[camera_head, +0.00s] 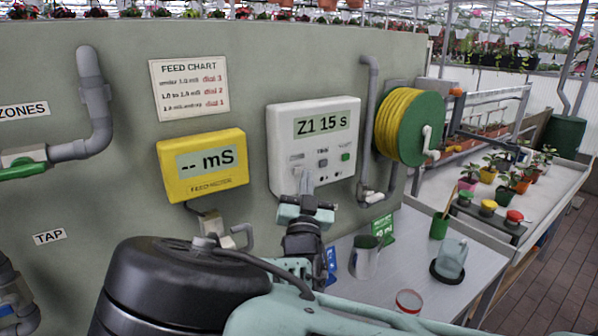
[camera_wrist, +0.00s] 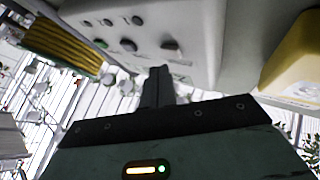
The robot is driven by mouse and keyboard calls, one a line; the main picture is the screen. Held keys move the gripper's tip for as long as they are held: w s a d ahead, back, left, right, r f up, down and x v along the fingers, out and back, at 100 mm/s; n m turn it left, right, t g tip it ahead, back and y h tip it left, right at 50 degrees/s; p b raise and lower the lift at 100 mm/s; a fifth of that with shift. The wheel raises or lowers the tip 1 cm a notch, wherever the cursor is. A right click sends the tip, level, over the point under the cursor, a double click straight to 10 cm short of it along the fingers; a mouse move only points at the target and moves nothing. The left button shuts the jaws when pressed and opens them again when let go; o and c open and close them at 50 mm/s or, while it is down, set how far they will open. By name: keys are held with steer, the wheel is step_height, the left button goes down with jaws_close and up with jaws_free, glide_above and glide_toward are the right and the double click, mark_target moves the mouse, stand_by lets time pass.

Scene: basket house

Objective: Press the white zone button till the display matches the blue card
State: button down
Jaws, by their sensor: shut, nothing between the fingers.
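A white control box (camera_head: 283,128) is on the grey-green wall. Its display (camera_head: 321,124) reads "Z1 15 s". Small buttons sit below the display, including a green one (camera_head: 345,157); I cannot tell which is the white zone button. My gripper (camera_head: 307,181) is shut and empty in front of the box's lower left part, covering some of its face. In the wrist view the shut fingers (camera_wrist: 160,74) are close to the box's face, near several knobs; contact cannot be told. A blue card (camera_head: 331,260) stands on the bench, partly hidden by my arm, its text unreadable.
A yellow meter (camera_head: 203,165) reading "-- mS" is left of the box. A hose reel (camera_head: 420,125) and grey pipe (camera_head: 371,90) are on its right.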

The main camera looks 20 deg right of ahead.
steer(key=shift+w, duration=0.15)
steer(key=shift+w+a+b, duration=0.1)
steer(key=shift+w+b, duration=0.15)
steer(key=shift+b, duration=0.1)
steer(key=shift+w+a, duration=0.15)
steer(key=shift+w, duration=0.25)
stand_by(0.8)
steer(key=shift+s, duration=0.15)
steer(key=shift+s+d+b, duration=0.25)
steer(key=shift+s+b, duration=0.05)
steer(key=shift+s, duration=0.35)
steer(key=shift+s+d, duration=0.25)
steer(key=shift+s, duration=0.55)
steer(key=shift+s+d, duration=0.3)
steer(key=shift+s, duration=0.5)
steer(key=shift+s+d, duration=0.25)
steer(key=shift+s, duration=0.55)
